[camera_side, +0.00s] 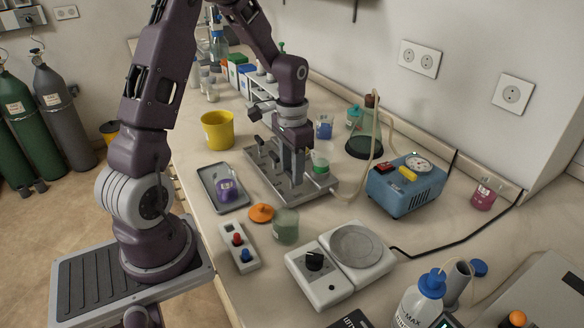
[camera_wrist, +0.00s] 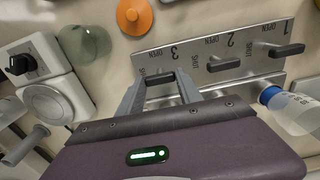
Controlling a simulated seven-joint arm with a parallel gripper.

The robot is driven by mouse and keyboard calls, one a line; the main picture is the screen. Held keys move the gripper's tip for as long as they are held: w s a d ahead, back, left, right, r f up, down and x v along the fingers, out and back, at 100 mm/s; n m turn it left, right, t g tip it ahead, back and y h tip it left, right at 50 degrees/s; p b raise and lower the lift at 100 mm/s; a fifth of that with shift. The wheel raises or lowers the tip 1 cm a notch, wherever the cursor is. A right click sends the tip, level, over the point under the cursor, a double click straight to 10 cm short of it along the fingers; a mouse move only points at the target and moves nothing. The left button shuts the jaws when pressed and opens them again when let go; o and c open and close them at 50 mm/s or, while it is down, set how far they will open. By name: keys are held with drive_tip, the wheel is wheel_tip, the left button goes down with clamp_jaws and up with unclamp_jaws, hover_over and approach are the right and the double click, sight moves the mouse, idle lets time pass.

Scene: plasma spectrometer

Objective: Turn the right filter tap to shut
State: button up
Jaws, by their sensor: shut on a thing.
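The grey tap panel (camera_wrist: 200,52) shows in the wrist view with taps numbered 1, 2 and 3 and OPEN and SHUT marks. My gripper (camera_wrist: 160,86) is shut on the dark handle of tap 3 (camera_wrist: 160,78), at the panel's left end in this view. That handle lies roughly parallel to the handles of tap 2 (camera_wrist: 223,65) and tap 1 (camera_wrist: 287,50). The fingers partly hide it and its marks, so its exact setting is unclear. In the side view, my gripper (camera_side: 292,176) reaches down at the panel's near end, over the grey tray (camera_side: 262,178), and hides the held tap.
An orange item (camera_side: 261,213) and a greenish jar (camera_side: 286,226) stand close in front. A small tray (camera_side: 212,190) holds a purple beaker at left. A blue pump (camera_side: 400,188) and a flask (camera_side: 364,145) with a hose are at right.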

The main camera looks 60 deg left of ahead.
drive_tip(key=o, duration=1.4)
wheel_tip(320, 180, up, 7)
drive_tip(key=shift+r, duration=0.1)
wheel_tip(320, 180, up, 8)
